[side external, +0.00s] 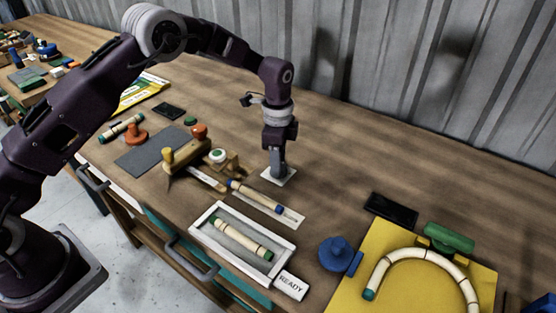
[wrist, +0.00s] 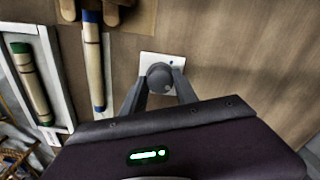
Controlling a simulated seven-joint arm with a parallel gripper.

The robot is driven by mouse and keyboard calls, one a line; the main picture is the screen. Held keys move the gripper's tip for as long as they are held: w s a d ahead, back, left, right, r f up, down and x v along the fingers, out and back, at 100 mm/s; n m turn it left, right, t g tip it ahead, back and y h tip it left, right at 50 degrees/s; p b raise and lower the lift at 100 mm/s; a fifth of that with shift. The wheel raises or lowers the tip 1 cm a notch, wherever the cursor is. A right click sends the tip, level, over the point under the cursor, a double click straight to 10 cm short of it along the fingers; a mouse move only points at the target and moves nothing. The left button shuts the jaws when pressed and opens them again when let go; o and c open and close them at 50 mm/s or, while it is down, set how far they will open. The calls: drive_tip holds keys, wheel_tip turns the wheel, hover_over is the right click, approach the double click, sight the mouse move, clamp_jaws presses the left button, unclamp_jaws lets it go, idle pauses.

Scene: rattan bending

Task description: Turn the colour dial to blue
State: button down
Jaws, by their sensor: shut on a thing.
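The colour dial is a round dark grey knob (wrist: 159,73) on a white square plate (wrist: 146,62), which lies on the bench. A small blue dot shows on the plate just above and right of the knob in the wrist view. The plate also shows in the side view (side external: 266,177) under my gripper. My gripper (side external: 279,168) points straight down over the plate. Its fingers (wrist: 159,84) are shut on the knob, one on each side. Other colour marks and any pointer on the knob are hidden or too small to tell.
A rattan stick with blue ends (side external: 254,196) lies left of the dial in the wrist view. A white tray (side external: 205,219) with a green-ended stick and a wooden jig (side external: 187,153) are close by. A yellow board (side external: 349,298) carries a bent rattan. The bench behind the dial is clear.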

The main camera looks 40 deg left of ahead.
drive_tip(key=n, duration=0.4)
drive_tip(key=shift+n, duration=0.3)
drive_tip(key=n, duration=0.3)
drive_tip(key=shift+n, duration=0.4)
drive_tip(key=n, duration=0.4)
drive_tip(key=shift+d+r, duration=0.1)
drive_tip(key=shift+n, duration=2.1)
drive_tip(key=c, duration=0.9)
unclamp_jaws()
drive_tip(key=shift+c, duration=0.2)
wheel_tip(320, 180, up, 7)
